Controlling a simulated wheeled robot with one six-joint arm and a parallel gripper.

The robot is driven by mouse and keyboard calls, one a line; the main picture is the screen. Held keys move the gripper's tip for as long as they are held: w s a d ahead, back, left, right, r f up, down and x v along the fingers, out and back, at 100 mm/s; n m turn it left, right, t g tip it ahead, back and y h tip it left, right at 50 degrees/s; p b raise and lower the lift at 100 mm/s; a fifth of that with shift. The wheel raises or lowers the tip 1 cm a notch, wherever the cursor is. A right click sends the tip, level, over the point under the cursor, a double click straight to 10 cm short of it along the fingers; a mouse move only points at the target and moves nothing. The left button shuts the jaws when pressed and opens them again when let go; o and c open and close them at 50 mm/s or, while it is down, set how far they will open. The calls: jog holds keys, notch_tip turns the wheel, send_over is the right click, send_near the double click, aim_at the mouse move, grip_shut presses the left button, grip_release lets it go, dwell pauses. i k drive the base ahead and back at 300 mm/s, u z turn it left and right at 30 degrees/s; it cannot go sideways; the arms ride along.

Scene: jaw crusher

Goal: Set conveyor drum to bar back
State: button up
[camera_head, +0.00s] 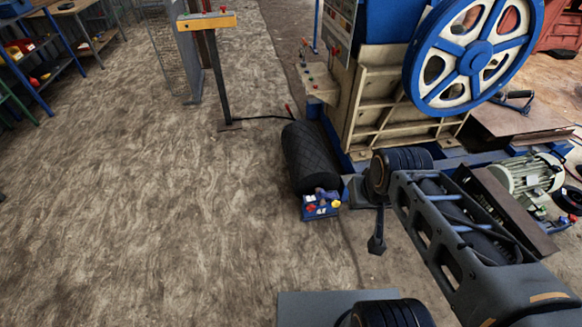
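The conveyor drum (308,153) is a dark cylinder with a diamond-patterned surface. It lies on the floor along the left side of the jaw crusher, its length running away from me. A thin dark bar or cable (262,118) runs across the floor near its far end, with a small red-tipped piece (289,110) beside it. I cannot tell whether these touch the drum. My arm reaches in from the lower right, with its near links right of the drum and apart from it. I cannot make out my gripper's fingers in this view.
A small blue tray (318,213) with red, white and yellow bits sits at the drum's near end. The crusher's blue flywheel (475,58) and a motor (528,172) stand right. A yellow-topped post (216,70) and shelves (45,65) are left. The floor between is clear.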

aim_at(311, 167)
jog(key=u, duration=0.65)
jog(key=i, duration=1.5)
jog(key=u, duration=0.5)
jog(key=i, duration=2.5)
jog(key=z, duration=0.95)
jog(key=i, duration=0.6)
jog(key=z, duration=0.3)
